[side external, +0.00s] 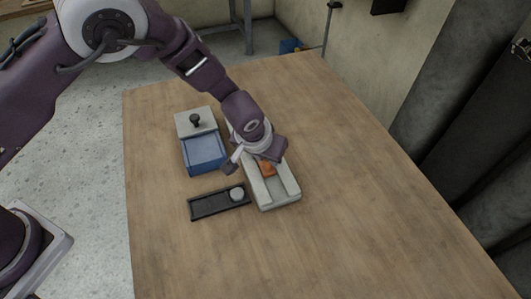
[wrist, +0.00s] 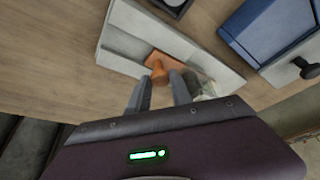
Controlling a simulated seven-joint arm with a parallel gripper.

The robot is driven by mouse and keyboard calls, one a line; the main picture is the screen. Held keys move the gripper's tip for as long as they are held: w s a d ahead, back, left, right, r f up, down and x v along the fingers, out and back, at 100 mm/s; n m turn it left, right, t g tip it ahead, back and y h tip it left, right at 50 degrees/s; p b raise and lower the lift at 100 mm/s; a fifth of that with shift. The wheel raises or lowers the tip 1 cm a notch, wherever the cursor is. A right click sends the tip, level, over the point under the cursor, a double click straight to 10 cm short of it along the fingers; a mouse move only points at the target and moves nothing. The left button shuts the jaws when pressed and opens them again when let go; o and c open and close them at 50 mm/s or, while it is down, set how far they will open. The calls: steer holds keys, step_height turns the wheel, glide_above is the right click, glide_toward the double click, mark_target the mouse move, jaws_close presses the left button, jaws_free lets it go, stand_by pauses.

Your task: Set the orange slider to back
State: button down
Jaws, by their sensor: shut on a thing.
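The orange slider (side external: 267,169) sits in the channel of a pale grey track block (side external: 283,200) on the table. In the wrist view the slider (wrist: 165,63) shows a flat orange plate with an upright knob. My gripper (wrist: 163,80) comes down over the track, its two grey fingers on either side of the knob and shut on it. In the side view my gripper (side external: 262,158) hides the upper part of the track and part of the slider. A bare stretch of channel shows on the slider's near side in the side view.
A blue box (side external: 205,158) with a pale grey top and black knob (side external: 195,119) stands left of the track. A black tray (side external: 210,204) with a round grey knob (side external: 237,193) lies close to the track's left side. The table is clear to the right and in front.

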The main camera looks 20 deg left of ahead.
steer(key=s+d, duration=0.5)
steer(key=c, duration=1.4)
jaws_free()
steer(key=v, duration=0.7)
